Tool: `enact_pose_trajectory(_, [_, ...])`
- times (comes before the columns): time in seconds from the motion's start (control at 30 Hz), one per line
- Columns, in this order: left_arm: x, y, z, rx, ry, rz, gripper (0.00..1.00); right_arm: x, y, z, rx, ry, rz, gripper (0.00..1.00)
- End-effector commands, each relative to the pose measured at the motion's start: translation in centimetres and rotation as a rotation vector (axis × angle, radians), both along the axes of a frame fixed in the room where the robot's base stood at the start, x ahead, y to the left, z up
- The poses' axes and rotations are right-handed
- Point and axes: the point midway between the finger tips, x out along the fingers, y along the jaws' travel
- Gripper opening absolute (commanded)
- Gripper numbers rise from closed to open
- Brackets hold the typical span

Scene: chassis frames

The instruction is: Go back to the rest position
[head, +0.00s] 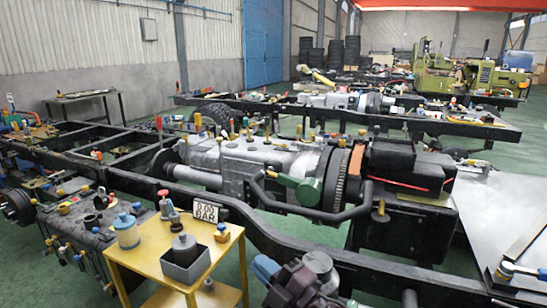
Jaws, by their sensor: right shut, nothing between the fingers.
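My right gripper is hard to pick out among the dark parts low in the head view. It is shut with nothing held, and its exact outline against the chassis parts is unclear. My left gripper does not show. The nearest chassis frame (445,283) is a long black rail running from the left to the lower right. It carries a grey gearbox and engine block (245,160) with a green round part (304,191) and a curved black pipe (325,213).
A yellow stand (152,262) at lower left holds a grey box (186,262), a blue-topped canister (127,232) and a lettered sign (206,212). A pale table (490,240) stands at right. Blue-grey and dark parts (297,280) crowd the bottom middle. Green floor (395,268) shows between.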

Motion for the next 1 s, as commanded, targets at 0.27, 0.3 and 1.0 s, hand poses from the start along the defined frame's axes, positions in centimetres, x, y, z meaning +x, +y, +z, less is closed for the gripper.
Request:
enact_pose_trajectory(0.27, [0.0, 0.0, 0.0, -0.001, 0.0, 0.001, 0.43, 0.3, -9.6, -7.2, 0.306, 0.494, -0.291, 0.0])
enact_pose_trajectory(0.3, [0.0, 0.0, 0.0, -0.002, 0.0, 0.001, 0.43, -0.1, -10.9, -8.5, 0.343, 0.556, -0.324, 0.0])
enact_pose_trajectory(1.0, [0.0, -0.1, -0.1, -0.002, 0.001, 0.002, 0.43, -19.5, -28.8, -27.2, 0.709, 1.15, -0.874, 0.0])
